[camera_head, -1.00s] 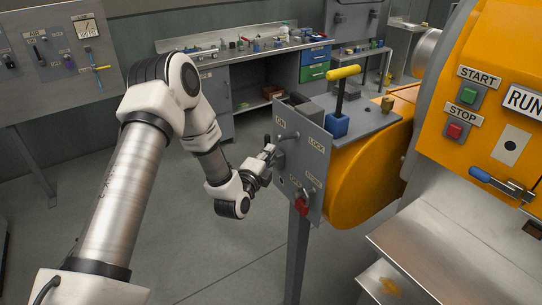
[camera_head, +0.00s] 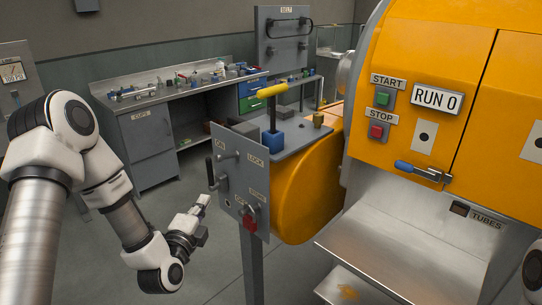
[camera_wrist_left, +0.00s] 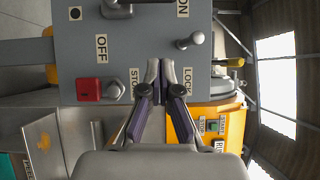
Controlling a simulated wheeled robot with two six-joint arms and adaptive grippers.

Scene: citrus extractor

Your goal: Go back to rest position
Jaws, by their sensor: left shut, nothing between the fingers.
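My left gripper (camera_head: 203,203) is shut and empty in the head view, in front of and to the left of the grey switch panel (camera_head: 230,170), apart from it. In the left wrist view its closed fingers (camera_wrist_left: 165,72) point at the panel. My right gripper is not in view; a part of my right arm shows at the lower right edge of the head view.
The orange machine (camera_head: 310,190) stands right of the panel, with a green START button (camera_head: 382,98), a red STOP button (camera_head: 376,131) and a blue-handled latch (camera_head: 422,171). A grey workbench (camera_head: 150,100) is behind. Open floor lies left of the panel's post (camera_head: 252,270).

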